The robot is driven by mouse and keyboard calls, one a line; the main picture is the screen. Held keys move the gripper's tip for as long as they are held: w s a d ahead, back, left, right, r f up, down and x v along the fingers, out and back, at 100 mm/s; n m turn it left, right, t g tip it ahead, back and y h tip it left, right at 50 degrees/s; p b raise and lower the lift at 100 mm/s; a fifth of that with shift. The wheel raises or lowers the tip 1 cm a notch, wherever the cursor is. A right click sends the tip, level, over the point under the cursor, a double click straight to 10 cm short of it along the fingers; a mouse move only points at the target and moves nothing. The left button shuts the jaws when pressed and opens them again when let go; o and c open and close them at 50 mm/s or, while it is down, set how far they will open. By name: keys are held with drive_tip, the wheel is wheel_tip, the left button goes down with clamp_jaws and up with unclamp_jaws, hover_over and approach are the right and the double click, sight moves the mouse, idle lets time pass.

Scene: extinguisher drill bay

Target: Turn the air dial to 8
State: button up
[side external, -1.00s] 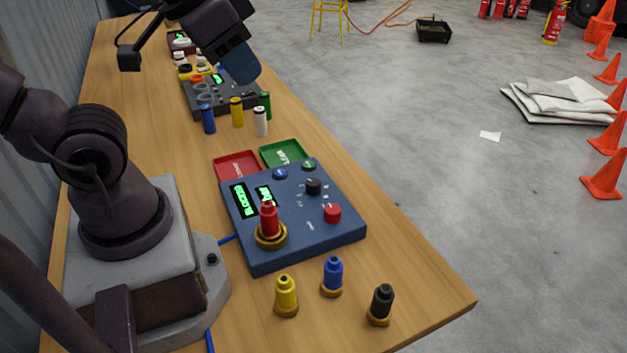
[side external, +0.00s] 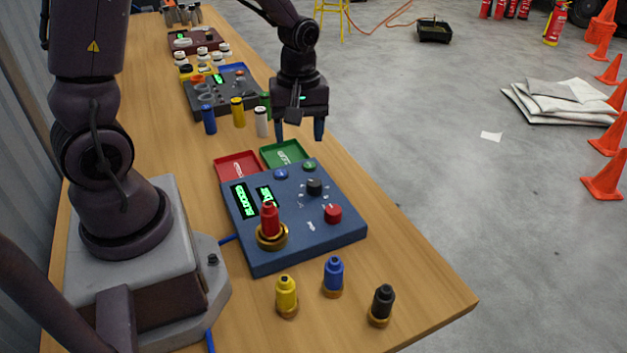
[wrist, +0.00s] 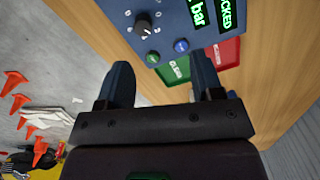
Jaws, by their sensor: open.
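The blue control box (side external: 318,239) lies on the bench. Its black dial (side external: 314,187) has small marks around it; the wrist view shows the dial (wrist: 144,26) near the top, with its setting too small to read surely. A green display (side external: 266,197) shows a number too small to read; in the wrist view it reads "bar" (wrist: 198,14). My gripper (side external: 299,131) is open and empty, fingers down, above and behind the box, over the green tray's far side. In the wrist view its fingers (wrist: 161,66) stand apart, not touching the dial.
A red knob (side external: 332,213), a red cylinder in a brass ring (side external: 269,219) and two buttons sit on the box. Red (side external: 237,167) and green (side external: 283,153) trays lie behind it. Yellow, blue and black cylinders stand in front. A grey box (side external: 212,103) stands farther back.

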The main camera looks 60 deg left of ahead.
sight(314, 182)
drive_tip(key=w+f+n, duration=0.1)
drive_tip(key=f+n, duration=0.1)
drive_tip(key=f, duration=0.2)
drive_tip(key=w+f+n, duration=0.1)
drive_tip(key=f+n, duration=0.1)
drive_tip(key=f, duration=0.3)
drive_tip(key=w+a+f+n+t, duration=0.1)
drive_tip(key=f+n, duration=0.2)
drive_tip(key=f, duration=0.2)
drive_tip(key=shift+w, duration=0.2)
drive_tip(key=c, duration=0.9)
